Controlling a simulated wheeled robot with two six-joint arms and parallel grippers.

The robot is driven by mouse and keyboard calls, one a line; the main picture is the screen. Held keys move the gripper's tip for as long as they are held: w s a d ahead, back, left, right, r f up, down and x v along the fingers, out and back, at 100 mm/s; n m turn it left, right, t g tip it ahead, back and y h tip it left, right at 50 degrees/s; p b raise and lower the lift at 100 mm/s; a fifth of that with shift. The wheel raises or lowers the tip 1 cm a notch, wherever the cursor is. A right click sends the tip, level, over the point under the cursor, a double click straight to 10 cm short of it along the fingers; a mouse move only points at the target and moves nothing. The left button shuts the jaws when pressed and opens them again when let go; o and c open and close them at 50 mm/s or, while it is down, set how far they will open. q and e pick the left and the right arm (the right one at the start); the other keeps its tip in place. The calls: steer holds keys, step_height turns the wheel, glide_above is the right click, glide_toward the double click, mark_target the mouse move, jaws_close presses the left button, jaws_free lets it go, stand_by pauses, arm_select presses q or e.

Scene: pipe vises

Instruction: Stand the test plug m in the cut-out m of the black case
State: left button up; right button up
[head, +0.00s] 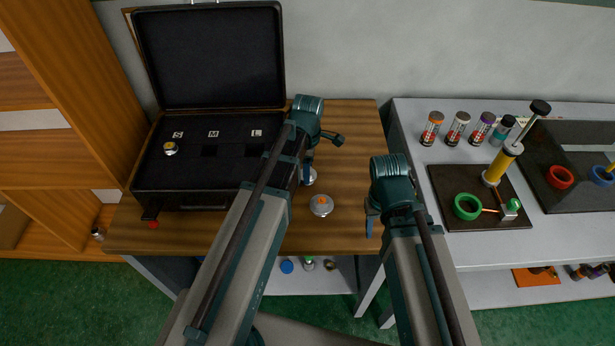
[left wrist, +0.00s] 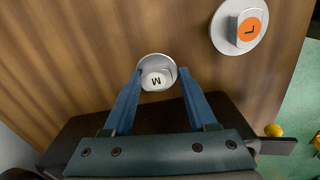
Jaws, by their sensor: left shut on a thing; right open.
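The test plug m (left wrist: 156,79), a silvery round plug with a white M label, stands on the wooden table. In the head view, the plug (head: 311,177) is partly hidden by my left arm. My left gripper (left wrist: 161,73) is shut on it, one finger on each side; in the head view, the gripper (head: 307,170) is right of the case. The open black case (head: 165,187) has cut-outs marked S, M and L. Cut-out m (head: 209,151) looks dark and empty. My right gripper (head: 371,222) is open and empty near the table's right edge.
A yellow-labelled plug (head: 170,148) stands in the S cut-out. An orange-labelled L plug (head: 321,205) is on the table near my left gripper; it also shows in the left wrist view (left wrist: 240,27). The case's raised lid (head: 210,55) stands behind. A grey bench (head: 440,245) stands right.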

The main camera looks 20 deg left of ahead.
arm_select(q)
jaws_close()
arm_select(e)
steer(key=shift+r, duration=0.1)
arm_select(q)
step_height(320, 180, up, 8)
steer(key=p, duration=0.8)
steer(key=shift+r, duration=0.25)
steer(key=shift+r+p, duration=0.1)
steer(key=shift+p, duration=0.3)
arm_select(e)
step_height(320, 180, up, 9)
steer(key=shift+f, duration=0.2)
arm_select(q)
steer(key=shift+d, duration=0.1)
arm_select(e)
steer(key=shift+d, duration=0.1)
